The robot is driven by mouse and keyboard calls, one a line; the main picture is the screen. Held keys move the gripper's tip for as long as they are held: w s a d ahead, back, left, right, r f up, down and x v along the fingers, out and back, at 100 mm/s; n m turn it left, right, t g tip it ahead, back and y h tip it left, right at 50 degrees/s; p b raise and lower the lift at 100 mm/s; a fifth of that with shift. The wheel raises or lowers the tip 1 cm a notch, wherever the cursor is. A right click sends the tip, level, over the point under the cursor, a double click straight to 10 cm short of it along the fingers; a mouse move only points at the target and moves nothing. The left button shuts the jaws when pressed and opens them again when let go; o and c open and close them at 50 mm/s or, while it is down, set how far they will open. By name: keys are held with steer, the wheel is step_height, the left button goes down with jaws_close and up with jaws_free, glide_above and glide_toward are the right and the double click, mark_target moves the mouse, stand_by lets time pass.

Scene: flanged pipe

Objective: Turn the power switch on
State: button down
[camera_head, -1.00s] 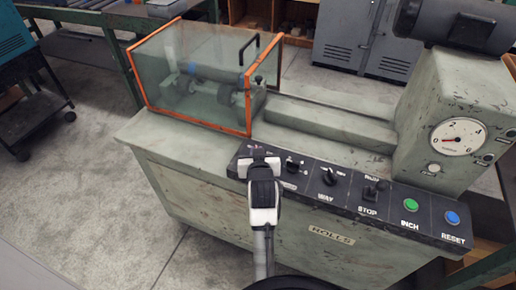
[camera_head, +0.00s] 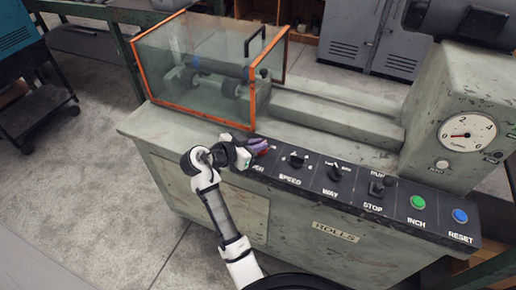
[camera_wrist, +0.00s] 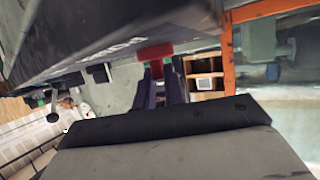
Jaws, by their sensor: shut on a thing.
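The power switch (camera_wrist: 155,51) shows in the wrist view as a red piece at the ends of my fingers. In the head view it is at the left end of the black control panel, mostly hidden by my gripper (camera_head: 261,147). Its label is partly covered. My gripper (camera_wrist: 158,75) reaches it from the left, with the wrist low over the panel's left end. The dark fingers are close together and shut on the red switch. I cannot tell from these views which position the switch is in.
The black panel (camera_head: 350,202) carries the speed, way and stop knobs to the right, then a green inch button (camera_head: 418,202) and a blue reset button (camera_head: 460,216). An orange-framed clear guard (camera_head: 205,70) stands just behind my gripper. Open floor (camera_head: 90,190) lies left of the machine.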

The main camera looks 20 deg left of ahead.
steer(key=shift+w+a+f+m+g+h+b, duration=0.1)
steer(key=shift+a+m+g+h+b, duration=0.05)
steer(key=shift+m+g+h+b, duration=0.55)
steer(key=shift+w+a+f+m+g+h+b, duration=0.1)
steer(key=shift+m+g+h+b, duration=0.25)
steer(key=shift+m+g+h, duration=0.4)
steer(key=shift+r+m+h, duration=0.1)
steer(key=shift+m+h, duration=0.25)
steer(key=shift+m, duration=0.2)
steer(key=c, duration=1.5)
jaws_free()
steer(key=b+v, duration=0.1)
steer(key=v, duration=1.2)
steer(key=shift+s+a+r, duration=0.15)
steer(key=shift+s+a, duration=0.1)
